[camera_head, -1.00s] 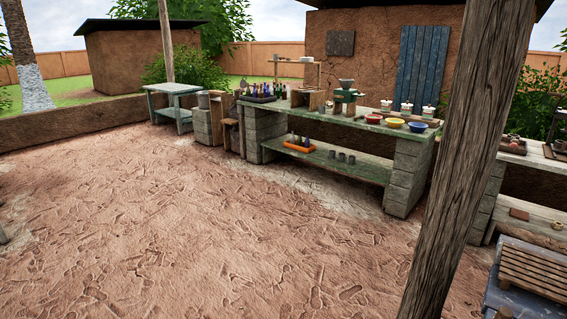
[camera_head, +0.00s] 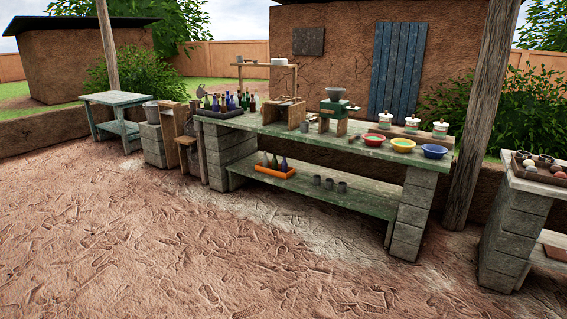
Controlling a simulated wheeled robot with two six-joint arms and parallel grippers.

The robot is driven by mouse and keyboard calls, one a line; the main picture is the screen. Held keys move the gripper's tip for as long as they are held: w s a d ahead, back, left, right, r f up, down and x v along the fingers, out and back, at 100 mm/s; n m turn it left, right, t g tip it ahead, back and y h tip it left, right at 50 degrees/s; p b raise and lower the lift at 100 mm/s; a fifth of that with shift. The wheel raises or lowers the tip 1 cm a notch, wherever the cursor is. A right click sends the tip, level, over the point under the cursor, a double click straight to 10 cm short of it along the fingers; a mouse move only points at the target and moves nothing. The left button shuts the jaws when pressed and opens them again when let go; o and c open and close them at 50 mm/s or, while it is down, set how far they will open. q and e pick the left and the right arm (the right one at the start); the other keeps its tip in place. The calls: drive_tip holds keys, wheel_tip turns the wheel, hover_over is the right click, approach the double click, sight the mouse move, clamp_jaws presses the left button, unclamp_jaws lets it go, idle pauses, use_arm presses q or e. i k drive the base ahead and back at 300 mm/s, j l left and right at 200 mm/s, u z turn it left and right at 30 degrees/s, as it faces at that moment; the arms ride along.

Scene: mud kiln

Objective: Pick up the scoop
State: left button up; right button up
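I cannot make out a scoop for certain in the head view. A long green workbench (camera_head: 285,131) on grey block legs stands ahead of me, with many small items on it that are too small to tell apart fully. Red (camera_head: 374,139), yellow (camera_head: 403,145) and blue (camera_head: 434,151) bowls stand near its right end, with several lidded white jars (camera_head: 411,124) behind them. A green grinder with a grey hopper (camera_head: 335,101) stands left of the bowls. Neither of my grippers is in view.
Another block-legged table (camera_head: 532,185) is at the far right. A small green table (camera_head: 118,99) stands at the back left. The dirt floor (camera_head: 150,240) in front is clear.

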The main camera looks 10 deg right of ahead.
sight(354, 138)
drive_tip(key=i+l+z, duration=0.2)
drive_tip(key=i, duration=0.45)
drive_tip(key=i+z, duration=0.2)
drive_tip(key=i, duration=0.45)
drive_tip(key=i+j+z, duration=0.2)
drive_tip(key=i, duration=0.45)
drive_tip(key=i+z, duration=0.2)
drive_tip(key=i, duration=0.45)
